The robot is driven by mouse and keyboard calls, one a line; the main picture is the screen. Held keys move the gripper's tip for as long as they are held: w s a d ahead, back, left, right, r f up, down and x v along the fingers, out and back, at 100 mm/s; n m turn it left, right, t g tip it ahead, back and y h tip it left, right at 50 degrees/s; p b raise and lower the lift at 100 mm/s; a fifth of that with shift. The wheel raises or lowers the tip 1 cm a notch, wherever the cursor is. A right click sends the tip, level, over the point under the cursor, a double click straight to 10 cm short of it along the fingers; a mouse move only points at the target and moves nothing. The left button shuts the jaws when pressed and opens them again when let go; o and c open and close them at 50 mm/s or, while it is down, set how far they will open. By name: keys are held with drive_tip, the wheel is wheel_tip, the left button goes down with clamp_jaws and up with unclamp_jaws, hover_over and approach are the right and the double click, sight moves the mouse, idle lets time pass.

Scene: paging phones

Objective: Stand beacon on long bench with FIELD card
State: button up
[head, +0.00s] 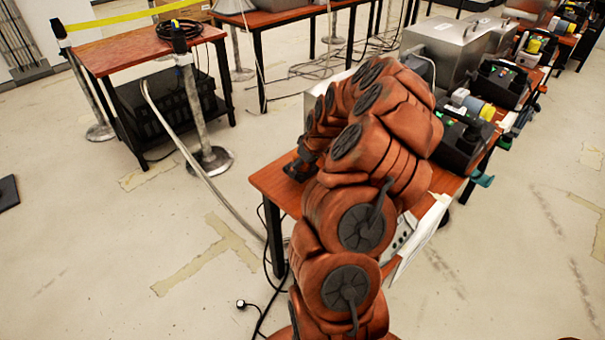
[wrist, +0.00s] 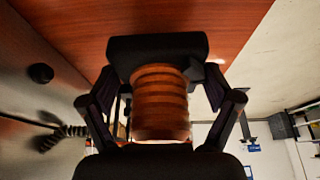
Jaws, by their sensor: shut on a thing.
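In the wrist view my gripper (wrist: 160,106) is shut on an orange-brown ribbed cylinder (wrist: 160,102), which I take to be the beacon. A wooden bench top (wrist: 85,22) fills the upper part of that view close by. In the head view my gripper (head: 297,167) is a dark shape at the left edge of a long wooden bench (head: 268,182); my arm hides the beacon and much of this bench. Whether the beacon touches the bench cannot be told. No FIELD card is readable; a white sheet (head: 424,236) hangs at the bench's right edge.
A metal case (head: 440,50) and several dark devices (head: 460,138) stand along the bench's far part. A smooth grey metal surface (wrist: 35,80) is close on the left in the wrist view. Posts (head: 195,100), a smaller table (head: 130,50) and cables stand left; open floor (head: 100,260) lies between.

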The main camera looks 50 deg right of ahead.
sight(302, 175)
drive_tip(key=shift+a+f+p, duration=0.1)
drive_tip(key=shift+f+p, duration=0.25)
drive_tip(key=shift+f, duration=1.35)
drive_tip(key=shift+f, duration=0.15)
drive_tip(key=o, duration=1.3)
drive_tip(key=shift+r, duration=0.2)
drive_tip(key=b+v, duration=0.2)
drive_tip(key=v, duration=1)
